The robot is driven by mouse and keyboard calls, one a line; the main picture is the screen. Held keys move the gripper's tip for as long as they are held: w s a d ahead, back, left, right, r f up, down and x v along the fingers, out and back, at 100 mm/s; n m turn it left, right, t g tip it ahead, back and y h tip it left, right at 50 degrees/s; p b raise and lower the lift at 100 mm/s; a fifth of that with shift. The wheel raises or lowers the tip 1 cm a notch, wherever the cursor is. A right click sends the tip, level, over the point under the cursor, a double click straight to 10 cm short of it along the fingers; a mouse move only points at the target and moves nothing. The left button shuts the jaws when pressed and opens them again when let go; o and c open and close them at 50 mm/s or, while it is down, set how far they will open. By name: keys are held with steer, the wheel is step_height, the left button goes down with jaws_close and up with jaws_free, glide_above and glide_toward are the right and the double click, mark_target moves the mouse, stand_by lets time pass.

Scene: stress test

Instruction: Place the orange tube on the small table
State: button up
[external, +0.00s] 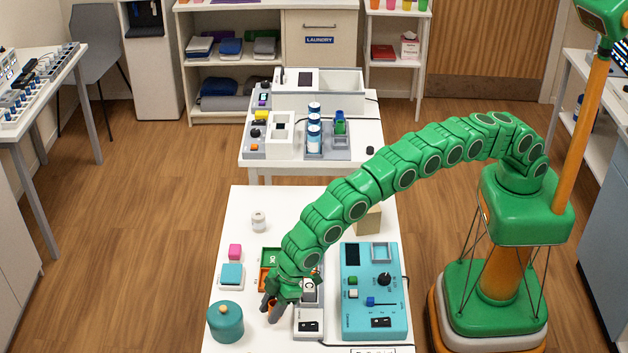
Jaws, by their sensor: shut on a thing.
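My gripper (271,312) is low over the left front part of the near white table (232,205), fingers pointing down. It is shut on a small orange thing (272,306), which looks like the orange tube; only a bit of it shows between the dark fingers. I cannot tell whether it touches the tabletop. A second white table (368,150) stands farther back; the pictures do not settle which table is the small one.
The near table's back left is mostly clear.

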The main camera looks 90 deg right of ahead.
mark_target(270, 309)
step_height(270, 309, up, 2)
steer(key=shift+r, duration=0.1)
steer(key=shift+s+d+r, duration=0.15)
steer(key=shift+s+r, duration=0.1)
steer(key=shift+r, duration=0.1)
steer(key=shift+s+d+r, duration=0.3)
steer(key=shift+s+r, duration=0.05)
steer(key=shift+s, duration=0.05)
steer(key=s+d+r, duration=0.1)
steer(key=s+r, duration=0.1)
steer(key=s, duration=0.1)
steer(key=s+d+r, duration=0.4)
steer(key=s+r, duration=0.1)
steer(key=shift+s+d, duration=0.15)
steer(key=shift+s, duration=0.15)
steer(key=shift+s+d+r, duration=0.3)
steer(key=shift+s, duration=0.2)
steer(key=shift+s+d+r, duration=0.3)
steer(key=shift+s, duration=0.2)
